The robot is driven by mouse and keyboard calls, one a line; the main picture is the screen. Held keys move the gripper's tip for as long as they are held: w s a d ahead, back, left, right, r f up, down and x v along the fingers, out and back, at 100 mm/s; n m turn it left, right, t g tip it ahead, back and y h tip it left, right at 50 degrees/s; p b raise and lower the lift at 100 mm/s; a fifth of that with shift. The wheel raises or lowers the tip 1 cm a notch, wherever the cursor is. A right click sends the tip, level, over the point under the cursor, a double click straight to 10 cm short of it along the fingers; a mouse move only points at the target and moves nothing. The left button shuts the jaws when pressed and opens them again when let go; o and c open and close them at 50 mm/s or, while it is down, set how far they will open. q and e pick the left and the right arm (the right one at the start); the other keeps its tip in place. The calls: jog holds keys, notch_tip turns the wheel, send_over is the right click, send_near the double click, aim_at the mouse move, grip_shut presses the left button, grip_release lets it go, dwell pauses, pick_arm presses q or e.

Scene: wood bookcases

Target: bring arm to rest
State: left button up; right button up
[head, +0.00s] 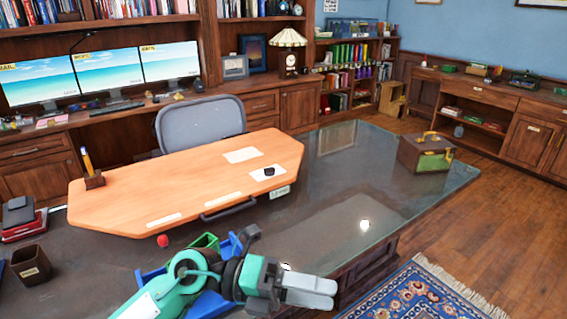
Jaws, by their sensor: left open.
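My left gripper (310,290) points to the right over the near edge of the desk. Its pale grey fingers are open, and I see nothing between them. The dark glass-topped desk (385,205) lies below and beyond it. My right gripper is not in view.
An orange wooden board (190,185) with papers lies on the desk. A brown and green box (426,153) stands at the desk's right end. A dark cup (31,265) stands at lower left. A grey chair (201,123) is behind the desk. A rug (425,295) lies at lower right.

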pick_arm(q)
jog(key=w+a+r+n+t+y, duration=0.15)
jog(key=w+a+n+t, duration=0.4)
jog(key=n+t, duration=0.65)
jog(key=w+a+r+n+t+y, duration=0.15)
jog(key=w+a+n+t, duration=0.35)
jog(key=n+t, duration=0.65)
jog(key=s+a+f+n+g+y, duration=0.1)
jog(key=a+f+n+g+y, duration=0.1)
jog(key=a+f+n+y, duration=0.6)
jog(key=a+f+n+g+y, duration=0.2)
jog(key=a+f+n+y, duration=0.4)
jog(key=f, duration=0.3)
jog(key=s+a+f+n+g, duration=0.3)
jog(key=s+f+g, duration=0.9)
jog(key=s+f, duration=0.8)
notch_tip(320, 180, down, 24)
jog(key=s+r+g+p, duration=0.1)
jog(key=p, duration=0.3)
jog(key=s+a+f+g+p, duration=0.1)
jog(key=s+a+f+p, duration=0.2)
jog(key=s+f, duration=1.5)
jog(key=shift+s+a+f+y, duration=0.15)
jog(key=shift+s+a+y, duration=0.15)
jog(key=shift+s, duration=0.6)
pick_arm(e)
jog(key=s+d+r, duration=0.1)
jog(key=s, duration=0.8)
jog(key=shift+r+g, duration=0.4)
